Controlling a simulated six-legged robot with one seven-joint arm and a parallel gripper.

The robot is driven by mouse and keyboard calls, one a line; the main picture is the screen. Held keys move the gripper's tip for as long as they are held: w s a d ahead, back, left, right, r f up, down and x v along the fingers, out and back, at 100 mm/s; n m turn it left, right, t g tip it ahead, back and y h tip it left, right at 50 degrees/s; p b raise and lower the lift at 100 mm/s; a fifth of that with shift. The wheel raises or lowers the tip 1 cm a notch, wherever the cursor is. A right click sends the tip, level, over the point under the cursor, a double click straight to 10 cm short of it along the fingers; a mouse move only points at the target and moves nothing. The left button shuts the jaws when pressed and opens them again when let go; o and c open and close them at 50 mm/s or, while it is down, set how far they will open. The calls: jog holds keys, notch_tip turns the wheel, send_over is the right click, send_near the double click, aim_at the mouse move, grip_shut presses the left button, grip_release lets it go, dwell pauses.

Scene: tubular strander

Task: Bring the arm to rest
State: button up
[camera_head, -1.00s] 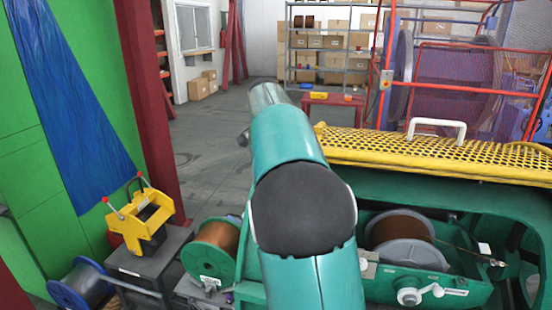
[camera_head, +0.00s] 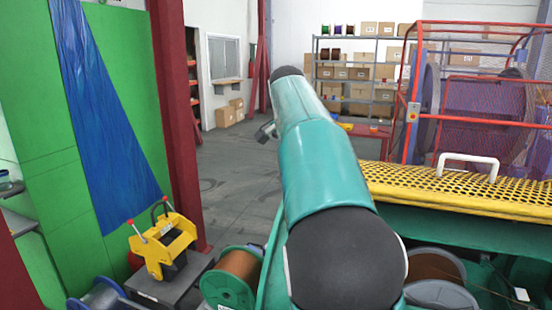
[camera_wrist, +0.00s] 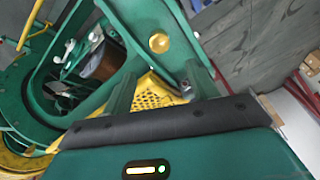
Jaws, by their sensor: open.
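My teal arm (camera_head: 320,165) reaches forward from the bottom of the head view. Its round black joint (camera_head: 345,260) is nearest, and its far end is beyond, above the floor. In the wrist view my gripper (camera_wrist: 160,82) is open, with two dark green fingers apart above a black bar. Nothing shows held between them. Behind the fingers are a green machine frame and a yellow perforated panel (camera_wrist: 150,92); I cannot tell how far off these are.
A yellow perforated cover (camera_head: 460,190) with a white handle (camera_head: 466,163) lies right of my arm. A copper spool (camera_head: 236,272) and a yellow-framed device (camera_head: 163,243) stand left. A red post (camera_head: 178,125) rises behind. Grey floor (camera_head: 232,170) is open ahead.

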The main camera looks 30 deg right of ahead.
jog(key=s+a+f+n+t+y, duration=0.1)
jog(key=s+a+f+n+y, duration=0.2)
jog(key=s+a, duration=0.4)
jog(key=s+a+f+n+t, duration=0.1)
jog(key=s+a+f+n, duration=0.2)
jog(key=s+a+n, duration=0.35)
jog(key=s+a+f+n, duration=0.5)
jog(key=s+a+f, duration=0.6)
jog(key=s+f, duration=0.2)
jog(key=shift+s+y, duration=0.4)
jog(key=shift+s, duration=0.4)
jog(key=shift+f, duration=0.1)
jog(key=shift+c, duration=0.2)
dwell(0.6)
jog(key=c, duration=0.5)
jog(key=shift+o, duration=0.2)
jog(key=shift+d, duration=0.1)
jog(key=shift+d, duration=0.1)
